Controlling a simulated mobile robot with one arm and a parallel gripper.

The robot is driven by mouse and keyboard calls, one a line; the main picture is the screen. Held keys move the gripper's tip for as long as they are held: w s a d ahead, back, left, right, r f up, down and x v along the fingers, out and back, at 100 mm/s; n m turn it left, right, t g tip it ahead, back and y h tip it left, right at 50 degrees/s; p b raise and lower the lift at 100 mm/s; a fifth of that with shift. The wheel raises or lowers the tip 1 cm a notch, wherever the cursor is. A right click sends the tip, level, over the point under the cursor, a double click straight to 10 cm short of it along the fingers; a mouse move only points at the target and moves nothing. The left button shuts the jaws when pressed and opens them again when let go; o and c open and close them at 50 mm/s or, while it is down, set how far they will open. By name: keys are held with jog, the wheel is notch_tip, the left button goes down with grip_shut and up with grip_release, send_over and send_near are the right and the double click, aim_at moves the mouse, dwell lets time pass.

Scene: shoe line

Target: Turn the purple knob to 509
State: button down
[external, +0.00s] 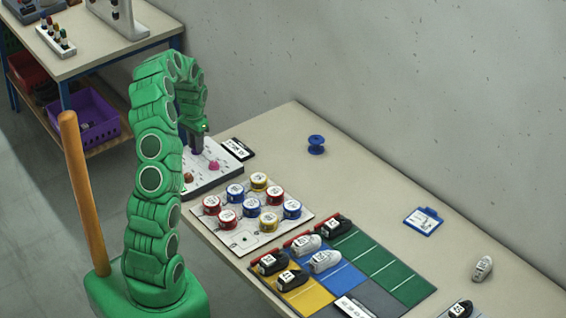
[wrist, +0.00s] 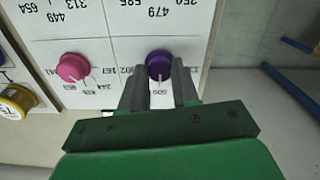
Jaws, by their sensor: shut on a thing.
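The purple knob (wrist: 158,58) sits on a white panel (wrist: 110,22) with printed numbers that appear upside down in the wrist view. The knob's pointer setting is not clear. In the external view my gripper (external: 196,146) reaches down to the panel (external: 224,176) at the table's left end and mostly hides the purple knob.
A pink knob (wrist: 73,67) is beside the purple one on the same panel. A board with several round, coloured tins (external: 250,216) lies nearby. A blue spool (external: 316,144) and shoes on coloured mats (external: 345,265) are farther along the table.

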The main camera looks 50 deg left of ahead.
jog(key=c, duration=0.8)
grip_release()
jog(key=shift+r, duration=0.1)
jog(key=shift+r, duration=3.8)
